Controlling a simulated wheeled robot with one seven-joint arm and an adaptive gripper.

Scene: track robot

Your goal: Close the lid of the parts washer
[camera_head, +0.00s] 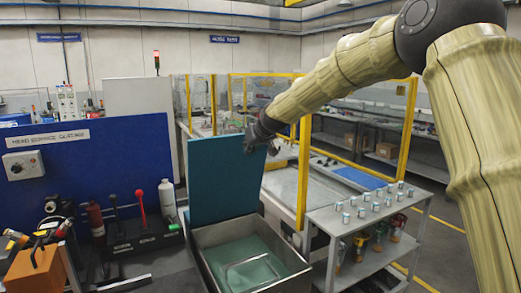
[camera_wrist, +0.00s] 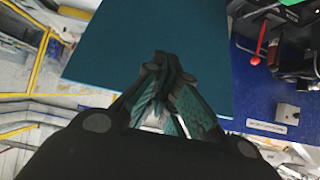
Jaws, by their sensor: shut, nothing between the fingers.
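The parts washer is a grey metal tub (camera_head: 205,238) with green liquid and a wire handle or rack inside, in the lower middle of the head view. Its teal lid (camera_head: 218,180) stands open, upright along the tub's back edge. My gripper (camera_head: 249,148) is at the lid's upper right corner in the head view. In the wrist view my gripper (camera_wrist: 167,122) is shut and empty, with the teal lid (camera_wrist: 150,45) filling the space beyond it. I cannot tell whether the fingers touch the lid.
A blue panel (camera_head: 95,160) and a bench with a red-handled lever (camera_head: 140,205), bottles and tools stand to the left. A grey cart (camera_head: 345,228) with several small cylinders is close to the tub's right. A yellow-framed guard (camera_head: 304,170) stands behind.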

